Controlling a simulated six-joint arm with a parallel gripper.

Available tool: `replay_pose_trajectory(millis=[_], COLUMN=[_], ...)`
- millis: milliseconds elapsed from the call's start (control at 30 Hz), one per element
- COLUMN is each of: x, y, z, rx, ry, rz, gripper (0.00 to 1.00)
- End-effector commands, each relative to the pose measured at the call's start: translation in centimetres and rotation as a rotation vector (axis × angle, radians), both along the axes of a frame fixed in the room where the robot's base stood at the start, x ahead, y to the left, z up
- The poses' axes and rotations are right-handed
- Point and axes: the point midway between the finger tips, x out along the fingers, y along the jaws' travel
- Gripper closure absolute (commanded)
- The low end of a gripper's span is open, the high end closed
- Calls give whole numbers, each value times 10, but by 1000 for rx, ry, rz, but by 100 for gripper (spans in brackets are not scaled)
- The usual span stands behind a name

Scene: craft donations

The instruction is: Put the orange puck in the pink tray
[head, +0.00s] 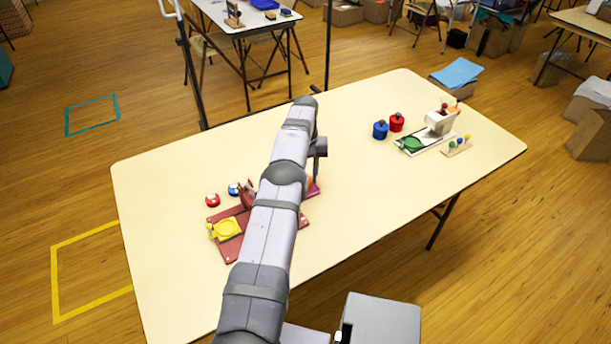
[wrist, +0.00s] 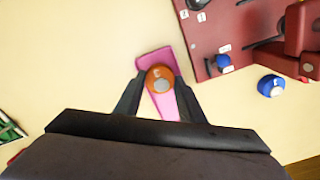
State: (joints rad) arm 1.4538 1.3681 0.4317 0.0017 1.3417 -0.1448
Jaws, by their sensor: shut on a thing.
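The orange puck (wrist: 159,77) is between the fingertips of my gripper (wrist: 159,84), which is shut on it. In the wrist view the pink tray (wrist: 166,103) lies directly below the puck and shows on both sides of it. I cannot tell whether the puck touches the tray. In the head view my arm hides most of this. Only a bit of the orange puck (head: 310,182) and the edge of the pink tray (head: 314,191) show right of the arm.
A dark red board (head: 232,246) with a yellow part (head: 228,229) stands left of my arm. A red puck (head: 212,200) and a blue puck (head: 233,189) lie behind it. Blue (head: 380,130) and red (head: 396,123) jars and a white-and-green device (head: 425,143) stand farther right. The table's middle is clear.

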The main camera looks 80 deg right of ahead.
Motion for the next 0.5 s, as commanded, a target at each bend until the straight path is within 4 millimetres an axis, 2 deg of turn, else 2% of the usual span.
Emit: replay_pose_trajectory(millis=[500], x=[0], y=[0], z=[-7], rx=[0], ry=[0], rz=[0], gripper=[78])
